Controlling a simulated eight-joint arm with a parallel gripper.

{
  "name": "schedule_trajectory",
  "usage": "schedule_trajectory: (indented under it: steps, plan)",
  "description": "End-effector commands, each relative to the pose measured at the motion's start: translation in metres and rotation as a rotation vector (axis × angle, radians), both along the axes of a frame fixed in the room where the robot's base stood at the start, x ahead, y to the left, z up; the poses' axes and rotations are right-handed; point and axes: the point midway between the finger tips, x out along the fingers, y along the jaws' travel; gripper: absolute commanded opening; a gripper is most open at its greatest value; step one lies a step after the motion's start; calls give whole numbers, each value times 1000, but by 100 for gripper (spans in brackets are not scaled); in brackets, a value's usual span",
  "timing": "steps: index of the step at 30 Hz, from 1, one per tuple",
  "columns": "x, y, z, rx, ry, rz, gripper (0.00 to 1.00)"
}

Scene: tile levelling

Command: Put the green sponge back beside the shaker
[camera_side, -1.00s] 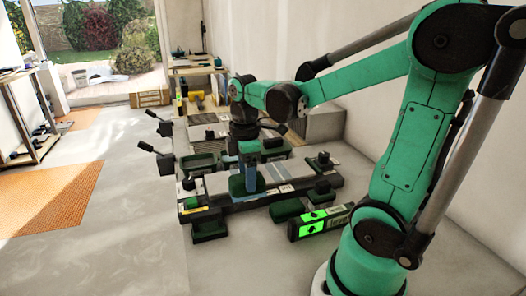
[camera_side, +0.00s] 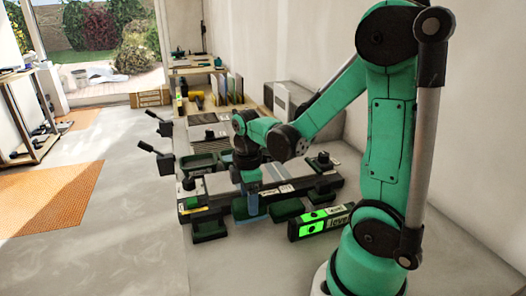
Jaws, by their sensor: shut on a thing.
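My gripper (camera_side: 250,183) points down over the near part of the dark tile work. Its blue fingers are shut on a dark green block, which I take for the green sponge (camera_side: 242,208). The sponge is at the near edge of the long grey slab (camera_side: 215,182). I cannot tell whether it touches what is below it. Another dark green block (camera_side: 287,210) lies just right of it, and one more (camera_side: 208,231) lies to its left. I cannot pick out the shaker for certain in this view.
A black and bright green level (camera_side: 320,222) lies right of the sponge, near my base. Black-handled clamp-like tools (camera_side: 163,128) stand at the left edge of the work. An orange mat (camera_side: 50,195) lies on the open floor at left. A wall closes the right side.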

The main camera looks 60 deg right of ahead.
Motion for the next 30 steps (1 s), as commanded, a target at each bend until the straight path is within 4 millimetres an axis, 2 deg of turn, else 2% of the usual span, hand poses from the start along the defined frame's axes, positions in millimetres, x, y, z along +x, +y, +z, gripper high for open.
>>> schedule_trajectory:
  steps: [30]
  plan:
    - [0, 0, -21, 0, 0, 0, 7]
